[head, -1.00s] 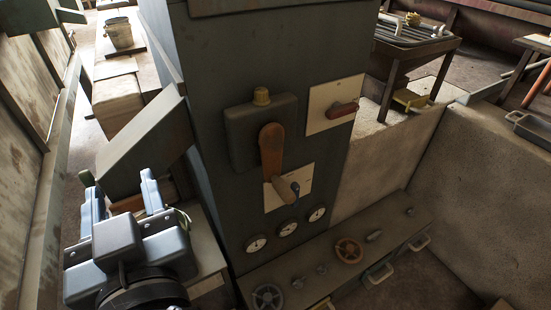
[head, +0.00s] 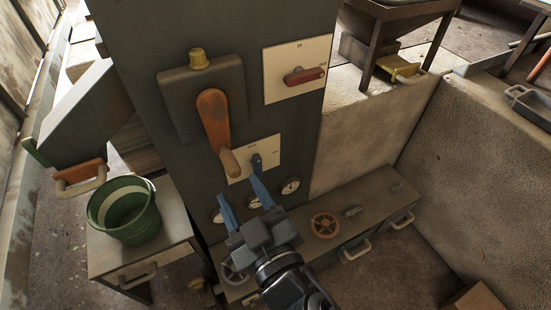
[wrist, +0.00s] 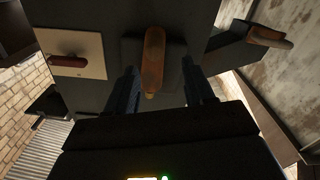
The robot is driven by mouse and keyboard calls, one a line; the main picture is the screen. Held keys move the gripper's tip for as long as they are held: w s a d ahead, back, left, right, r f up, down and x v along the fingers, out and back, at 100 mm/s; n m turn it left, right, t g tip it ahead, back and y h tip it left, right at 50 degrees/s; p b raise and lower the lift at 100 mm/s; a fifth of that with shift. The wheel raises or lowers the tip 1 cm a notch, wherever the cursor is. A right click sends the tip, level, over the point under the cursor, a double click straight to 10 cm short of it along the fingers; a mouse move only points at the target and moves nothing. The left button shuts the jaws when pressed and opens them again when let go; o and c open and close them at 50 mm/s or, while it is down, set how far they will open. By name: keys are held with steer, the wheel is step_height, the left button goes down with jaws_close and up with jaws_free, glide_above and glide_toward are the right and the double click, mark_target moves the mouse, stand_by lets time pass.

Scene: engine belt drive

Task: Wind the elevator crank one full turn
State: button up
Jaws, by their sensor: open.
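The elevator crank (head: 213,118) is an orange-brown arm on a dark box on the front of the grey cabinet. It hangs down, and its tan handle (head: 230,162) sticks out at the lower end. My gripper (head: 241,192) is open and empty, just below the handle in the head view, with its blue fingers pointing up toward the cabinet. In the wrist view, the crank (wrist: 153,62) hangs between the two open fingers (wrist: 160,75). I cannot see any contact between fingers and handle.
A cream plate with a red lever (head: 304,76) is at the upper right of the crank. A lower plate (head: 262,152) holds a blue knob near my right finger. A green bucket (head: 124,210) stands on a small table at the left.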

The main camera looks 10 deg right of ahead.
mark_target(236, 173)
steer(key=shift+w+d+f, duration=0.15)
steer(key=shift+d, duration=0.05)
steer(key=x, duration=0.3)
steer(key=p+x, duration=0.1)
steer(key=x, duration=0.1)
steer(key=shift+w+d, duration=0.1)
steer(key=shift+w, duration=0.35)
steer(key=shift+x, duration=0.8)
jaws_close()
